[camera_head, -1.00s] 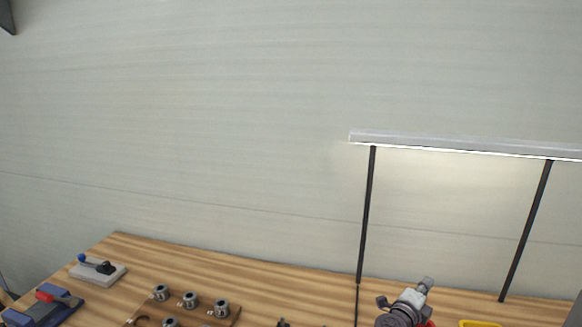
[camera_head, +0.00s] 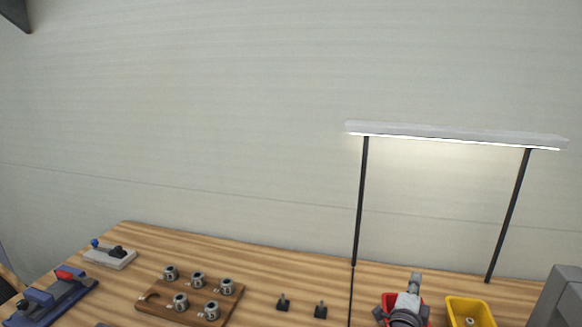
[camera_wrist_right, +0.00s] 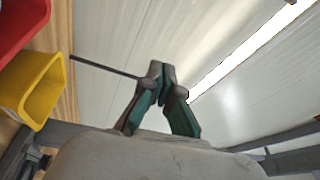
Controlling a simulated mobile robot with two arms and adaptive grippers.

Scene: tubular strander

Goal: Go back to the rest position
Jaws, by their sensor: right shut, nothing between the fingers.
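My right gripper (camera_head: 415,282) is at the lower right of the head view, in front of the red bin. In the right wrist view its fingers (camera_wrist_right: 162,78) meet at the tips, with nothing between them. It is apart from the things on the bench. My left gripper is not in view.
The wooden bench (camera_head: 262,268) bears a wooden block with several metal dies (camera_head: 183,316), two small dark pieces (camera_head: 283,303), a red bin (camera_head: 388,299) and a yellow bin (camera_head: 472,305). A lever fixture (camera_head: 110,258) and a blue device (camera_head: 40,300) stand left. A lamp (camera_head: 455,135) spans the back.

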